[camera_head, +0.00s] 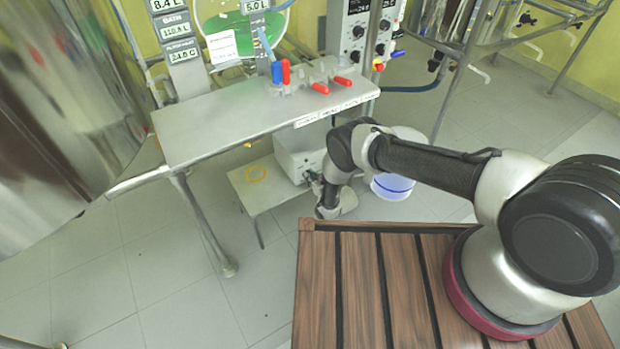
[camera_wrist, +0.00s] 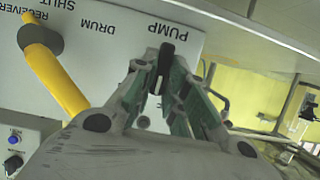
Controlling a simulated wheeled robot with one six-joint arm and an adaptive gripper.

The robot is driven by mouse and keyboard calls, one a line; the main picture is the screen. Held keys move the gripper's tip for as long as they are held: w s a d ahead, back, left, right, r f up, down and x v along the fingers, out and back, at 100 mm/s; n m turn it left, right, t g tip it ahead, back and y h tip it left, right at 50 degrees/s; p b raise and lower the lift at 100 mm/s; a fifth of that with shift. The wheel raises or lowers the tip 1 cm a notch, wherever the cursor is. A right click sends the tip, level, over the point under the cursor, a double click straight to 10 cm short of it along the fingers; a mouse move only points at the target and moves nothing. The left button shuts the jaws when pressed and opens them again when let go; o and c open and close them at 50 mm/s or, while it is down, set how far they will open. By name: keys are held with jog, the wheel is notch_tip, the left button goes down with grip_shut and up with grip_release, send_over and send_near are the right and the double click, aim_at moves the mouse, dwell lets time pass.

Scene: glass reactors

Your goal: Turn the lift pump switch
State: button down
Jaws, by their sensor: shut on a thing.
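In the wrist view a pale panel (camera_wrist: 105,60) carries upside-down lettering that includes "PUMP", "DRUM", "SHUT" and "RECEIVER". A black switch (camera_wrist: 166,50) sits by the "PUMP" label. My gripper (camera_wrist: 165,70) is shut on the black switch, with one finger on each side of it. The lower part of the switch is hidden between the fingers. In the head view a white box (camera_head: 296,152) stands on a low table under the bench, and my arm reaches down beside it. My gripper is mostly hidden there by the wrist.
A yellow handle (camera_wrist: 58,80) on a dark round mount sticks out left of my gripper. A blue button and a black knob (camera_wrist: 13,162) are at the lower left. In the head view a steel bench (camera_head: 235,115) overhangs the box, and a white bucket (camera_head: 392,186) stands behind my arm.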

jog(key=shift+w+d+f+m+g+y, duration=0.1)
jog(key=shift+w+d+m+g+y, duration=0.2)
jog(key=shift+m+y, duration=0.75)
jog(key=shift+s+d+f+m+g+y, duration=0.1)
jog(key=shift+m+g+y, duration=0.4)
jog(key=shift+m, duration=0.95)
jog(key=c, duration=1.4)
grip_release()
jog(key=shift+w, duration=0.1)
jog(key=shift+c, duration=0.2)
jog(key=v, duration=1.2)
